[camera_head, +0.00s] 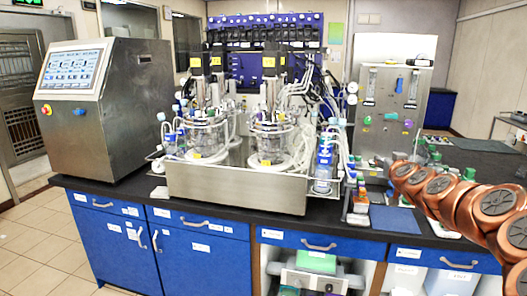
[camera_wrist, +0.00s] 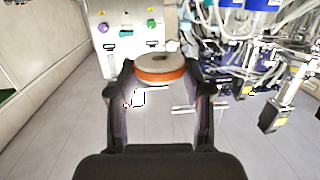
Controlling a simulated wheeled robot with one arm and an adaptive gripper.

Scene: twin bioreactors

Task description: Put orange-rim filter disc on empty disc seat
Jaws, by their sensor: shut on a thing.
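The orange-rim filter disc (camera_wrist: 160,70) is in the wrist view, a short round piece with a pale top and an orange band. My gripper (camera_wrist: 160,82) is shut on it, with one dark finger on each side. The disc is held at the fingertips, off any surface. In the head view my copper-coloured arm reaches in from the right, near the grey panel unit; I cannot make out the gripper or disc there. I cannot pick out the empty disc seat in either view.
The grey panel unit (camera_head: 390,90) with coloured knobs stands at the bench's back right. Twin glass bioreactors (camera_head: 235,135) with many tubes stand mid-bench. A steel console (camera_head: 110,130) is at left. A blue mat (camera_head: 395,220) lies near the bench's front edge.

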